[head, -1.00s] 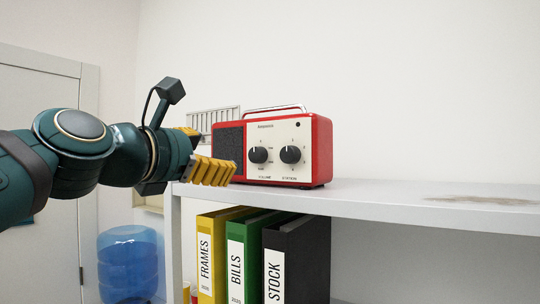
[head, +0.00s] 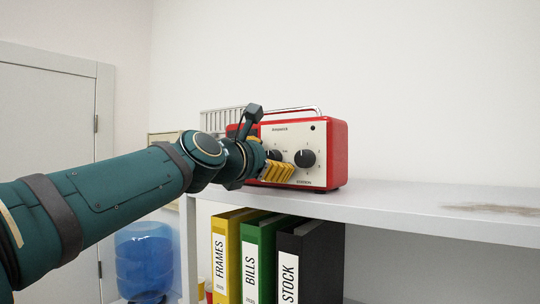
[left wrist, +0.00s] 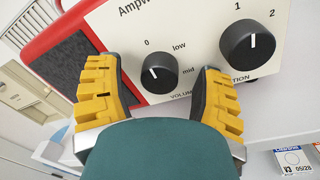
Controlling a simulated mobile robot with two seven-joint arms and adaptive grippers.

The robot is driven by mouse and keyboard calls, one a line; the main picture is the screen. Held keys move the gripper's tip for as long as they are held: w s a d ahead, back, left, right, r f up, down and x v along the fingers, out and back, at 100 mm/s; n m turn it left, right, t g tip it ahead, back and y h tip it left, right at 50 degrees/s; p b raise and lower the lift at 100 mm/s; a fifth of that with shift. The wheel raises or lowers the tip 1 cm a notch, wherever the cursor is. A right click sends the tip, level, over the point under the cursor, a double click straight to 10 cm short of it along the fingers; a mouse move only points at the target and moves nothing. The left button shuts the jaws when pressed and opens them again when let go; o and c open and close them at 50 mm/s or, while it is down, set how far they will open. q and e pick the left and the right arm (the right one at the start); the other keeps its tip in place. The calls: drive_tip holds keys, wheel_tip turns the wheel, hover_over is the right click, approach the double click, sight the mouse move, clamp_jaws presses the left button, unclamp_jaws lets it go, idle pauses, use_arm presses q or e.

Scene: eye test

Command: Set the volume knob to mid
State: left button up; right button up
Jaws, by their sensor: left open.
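The red radio (head: 336,155) with a cream front stands on the shelf. Its black volume knob (left wrist: 160,76) shows whole in the left wrist view; its white mark points up toward "0", with "low" and "mid" printed to its right. In the head view my gripper partly hides this knob (head: 274,155). My left gripper (head: 281,164) is open at the radio's front. In the left wrist view its yellow-padded fingers (left wrist: 161,82) stand on either side of the volume knob, with gaps to it. My right gripper is not in view.
A second, larger black knob (head: 305,158) is close on the right, marked "1" and "2" in the wrist view. The shelf top (head: 400,195) is clear to the right, apart from a brown stain (head: 492,209). Several binders (head: 260,255) stand below. A blue water bottle (head: 143,260) is at left.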

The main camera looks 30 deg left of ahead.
use_arm(q)
drive_tip(key=shift+w, duration=0.2)
clamp_jaws()
